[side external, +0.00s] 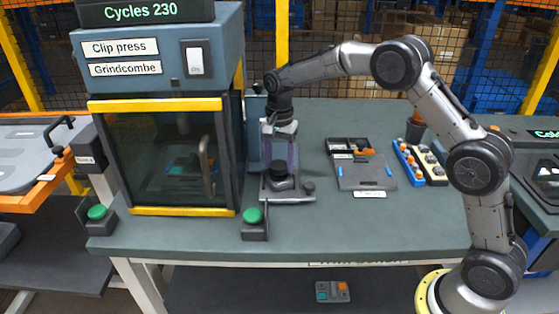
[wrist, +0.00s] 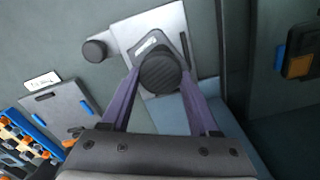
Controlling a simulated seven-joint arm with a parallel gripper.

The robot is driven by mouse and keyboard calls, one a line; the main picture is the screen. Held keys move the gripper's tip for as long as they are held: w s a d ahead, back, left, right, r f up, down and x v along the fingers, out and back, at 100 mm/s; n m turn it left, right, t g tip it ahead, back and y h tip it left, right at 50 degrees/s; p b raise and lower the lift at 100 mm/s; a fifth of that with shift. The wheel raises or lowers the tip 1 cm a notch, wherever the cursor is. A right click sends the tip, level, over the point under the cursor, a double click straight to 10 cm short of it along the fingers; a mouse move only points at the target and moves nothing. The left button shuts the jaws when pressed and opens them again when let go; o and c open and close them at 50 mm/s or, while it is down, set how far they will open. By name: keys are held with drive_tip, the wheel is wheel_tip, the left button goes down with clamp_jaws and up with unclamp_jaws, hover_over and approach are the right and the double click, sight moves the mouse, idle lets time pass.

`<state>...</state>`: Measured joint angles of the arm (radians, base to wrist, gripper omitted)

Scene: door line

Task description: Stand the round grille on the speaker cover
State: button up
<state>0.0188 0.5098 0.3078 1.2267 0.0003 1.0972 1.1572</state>
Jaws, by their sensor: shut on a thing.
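My gripper (wrist: 159,74) is shut on a dark round ribbed disc, the round grille (wrist: 160,76), with one purple finger on each side of it. A dark grey rounded part, which looks like the speaker cover (wrist: 149,43), shows just behind the grille on a pale metal plate (wrist: 180,22). The grille overlaps its near part in the wrist view; I cannot tell whether they touch. In the side external view, my gripper (side external: 280,168) points down over the plate (side external: 287,199), and the dark grille (side external: 280,172) shows at the fingertips. The cover is hard to separate there.
A short dark knob (side external: 308,187) stands at the plate's right. The clip press (side external: 165,150) stands to the left, its clear door closed. A grey panel (side external: 365,174) with blue clips lies to the right, near a blue rack (side external: 408,163). The table front is mostly clear.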

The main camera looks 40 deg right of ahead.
drive_tip(key=shift+f, duration=0.55)
idle(2.2)
drive_tip(key=o, duration=1.4)
drive_tip(key=shift+r, duration=0.1)
